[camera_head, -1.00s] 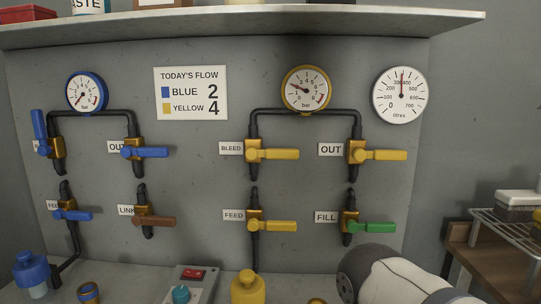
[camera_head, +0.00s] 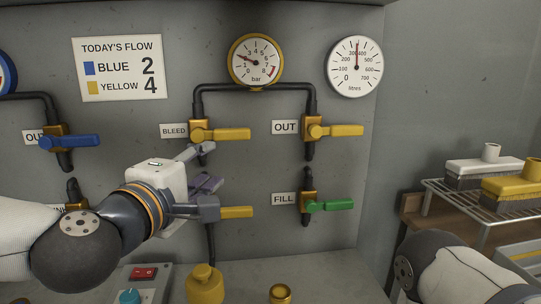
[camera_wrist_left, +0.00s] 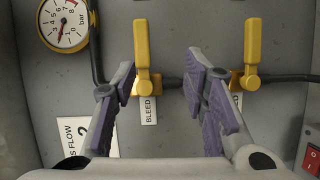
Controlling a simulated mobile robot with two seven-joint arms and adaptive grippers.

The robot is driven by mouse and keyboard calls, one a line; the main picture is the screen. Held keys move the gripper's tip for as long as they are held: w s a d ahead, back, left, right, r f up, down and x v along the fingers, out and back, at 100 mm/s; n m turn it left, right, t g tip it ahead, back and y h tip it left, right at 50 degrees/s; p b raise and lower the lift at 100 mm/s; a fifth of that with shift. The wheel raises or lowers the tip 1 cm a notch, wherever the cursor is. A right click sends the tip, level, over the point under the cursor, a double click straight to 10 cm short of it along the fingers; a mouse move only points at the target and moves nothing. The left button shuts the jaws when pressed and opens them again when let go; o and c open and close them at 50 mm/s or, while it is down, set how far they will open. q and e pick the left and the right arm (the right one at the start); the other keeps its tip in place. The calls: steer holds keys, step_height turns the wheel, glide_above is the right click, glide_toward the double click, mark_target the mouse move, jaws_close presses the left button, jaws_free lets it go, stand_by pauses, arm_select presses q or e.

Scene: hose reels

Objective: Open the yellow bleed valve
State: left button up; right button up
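The yellow bleed valve (camera_head: 228,134) is on the grey panel beside its BLEED label (camera_head: 174,131). Its lever lies level, pointing right, crosswise to the upright black pipe. My left gripper (camera_head: 205,180) is open and empty in front of the panel, below the bleed lever and over the feed valve area. In the left wrist view the bleed lever (camera_wrist_left: 142,45) shows beyond and between the open fingers of the gripper (camera_wrist_left: 160,68), nearer the left finger. I see no contact. My right gripper is out of view; only part of that arm shows at the lower right.
The yellow feed lever (camera_head: 237,212) is just below, partly hidden by my left gripper. The yellow OUT valve (camera_head: 335,131) and green FILL valve (camera_head: 328,206) are to the right. A yellow-rimmed gauge (camera_head: 256,61) sits above. A wire rack (camera_head: 485,213) with brushes stands at the right.

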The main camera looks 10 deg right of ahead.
mark_target(229, 136)
arm_select(q)
steer(key=shift+t, duration=0.3)
steer(key=x, duration=0.4)
steer(key=r+x, duration=0.1)
steer(key=x, duration=0.3)
steer(key=r+b+x, duration=0.1)
steer(key=x, duration=0.3)
steer(key=shift+w+r, duration=0.1)
steer(key=shift+r, duration=0.05)
steer(key=shift+c, duration=0.6)
jaws_close()
